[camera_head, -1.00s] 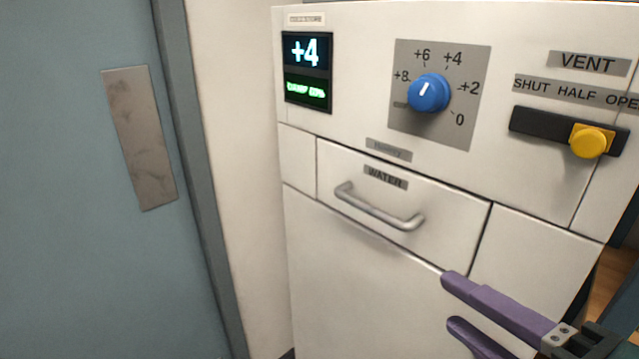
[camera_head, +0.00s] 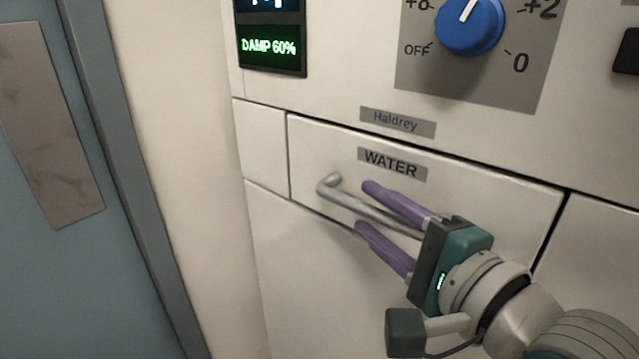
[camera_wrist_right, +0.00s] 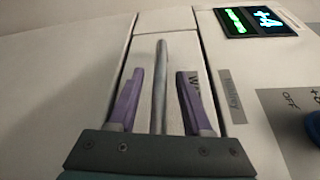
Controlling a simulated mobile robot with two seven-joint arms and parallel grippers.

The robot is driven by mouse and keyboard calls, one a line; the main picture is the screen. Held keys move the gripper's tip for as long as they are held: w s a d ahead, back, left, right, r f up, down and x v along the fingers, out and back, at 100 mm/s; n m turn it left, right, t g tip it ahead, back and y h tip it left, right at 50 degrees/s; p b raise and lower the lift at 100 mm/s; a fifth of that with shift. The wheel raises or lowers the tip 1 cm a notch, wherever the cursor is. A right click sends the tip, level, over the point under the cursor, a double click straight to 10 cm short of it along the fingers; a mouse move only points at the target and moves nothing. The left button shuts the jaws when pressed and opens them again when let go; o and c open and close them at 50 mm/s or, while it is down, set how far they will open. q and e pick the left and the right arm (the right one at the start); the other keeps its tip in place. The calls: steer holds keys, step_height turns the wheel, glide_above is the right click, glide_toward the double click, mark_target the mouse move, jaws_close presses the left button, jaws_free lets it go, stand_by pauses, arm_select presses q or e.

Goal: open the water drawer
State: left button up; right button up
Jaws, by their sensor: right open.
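The water drawer (camera_head: 500,215) is a pale panel with a grey WATER label (camera_head: 392,164). It sits flush with the cabinet front, shut. Its metal bar handle (camera_head: 335,192) runs across the drawer front, its right part hidden behind my gripper. My right gripper (camera_head: 366,207) is open, with one purple finger above the bar and the other below it. In the right wrist view the handle (camera_wrist_right: 160,85) lies between the two spread fingers (camera_wrist_right: 157,88), with gaps on both sides. My left gripper is not in view.
A display reading DAMP 60% (camera_head: 271,49) and a blue dial (camera_head: 468,27) are above the drawer. A Haldrey label (camera_head: 397,122) is just over it. A blue-grey door with a metal plate (camera_head: 50,125) stands at the left, past a pale wall strip (camera_head: 150,150).

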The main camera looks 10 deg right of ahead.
steer(key=shift+w+a, duration=0.15)
steer(key=shift+w, duration=0.4)
jaws_close()
stand_by(1.1)
